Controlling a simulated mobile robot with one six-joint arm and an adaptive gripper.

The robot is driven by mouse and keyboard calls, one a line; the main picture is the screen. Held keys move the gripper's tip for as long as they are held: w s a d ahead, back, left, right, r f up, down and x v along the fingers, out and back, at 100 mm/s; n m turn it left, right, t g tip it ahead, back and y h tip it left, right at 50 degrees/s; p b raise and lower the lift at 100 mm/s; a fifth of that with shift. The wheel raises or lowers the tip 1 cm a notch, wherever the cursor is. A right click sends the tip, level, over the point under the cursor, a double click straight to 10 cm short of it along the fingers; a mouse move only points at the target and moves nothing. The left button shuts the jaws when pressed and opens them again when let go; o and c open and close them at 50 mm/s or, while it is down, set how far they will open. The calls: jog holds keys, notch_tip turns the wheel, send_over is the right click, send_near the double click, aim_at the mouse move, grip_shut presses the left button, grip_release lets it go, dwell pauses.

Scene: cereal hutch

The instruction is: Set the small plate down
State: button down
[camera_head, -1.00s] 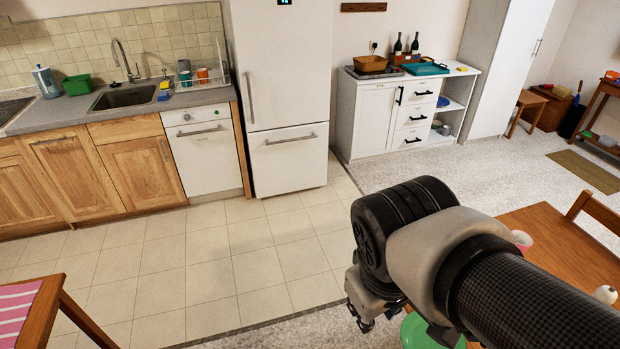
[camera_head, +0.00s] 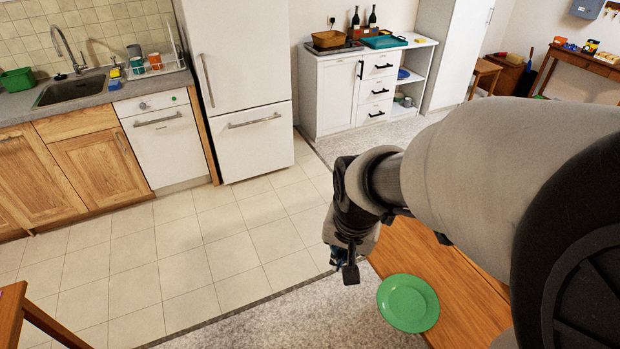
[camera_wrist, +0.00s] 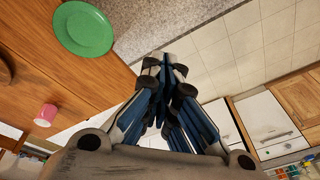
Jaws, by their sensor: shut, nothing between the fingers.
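The small plate is green and round (camera_head: 408,303) and lies flat on the wooden table (camera_head: 440,268), near the table's edge, in the head view. It also shows in the wrist view (camera_wrist: 83,28), at the upper left on the wood. My gripper shows in the wrist view (camera_wrist: 168,66) with its fingers together and nothing between them. It is apart from the plate, out past the table edge over the floor. In the head view my gripper (camera_head: 347,268) is dark and small, up and left of the plate.
A pink cup (camera_wrist: 45,115) stands on the table in the wrist view. The tiled floor (camera_head: 180,260) is clear. A sink counter (camera_head: 95,100), a white fridge (camera_head: 240,90) and a white hutch (camera_head: 335,95) stand along the far wall.

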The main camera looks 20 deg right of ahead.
aim_at(407, 290)
jog(key=d+f+m+g+b, duration=0.1)
jog(key=d+f+m+b, duration=0.2)
jog(key=f, duration=1.3)
jog(key=w+d+f+m+g+b, duration=0.1)
jog(key=d+f+m+b, duration=0.2)
jog(key=f, duration=1.4)
jog(key=d+m, duration=0.3)
jog(key=d, duration=0.3)
jog(key=shift+d+f+g+y, duration=0.15)
jog(key=shift+g+y, duration=0.15)
jog(key=shift+d, duration=0.1)
jog(key=d, duration=0.9)
jog(key=w+d, duration=0.1)
jog(key=d, duration=0.4)
jog(key=shift+w+d+f, duration=0.1)
jog(key=shift+d, duration=0.15)
jog(key=shift+a, duration=0.3)
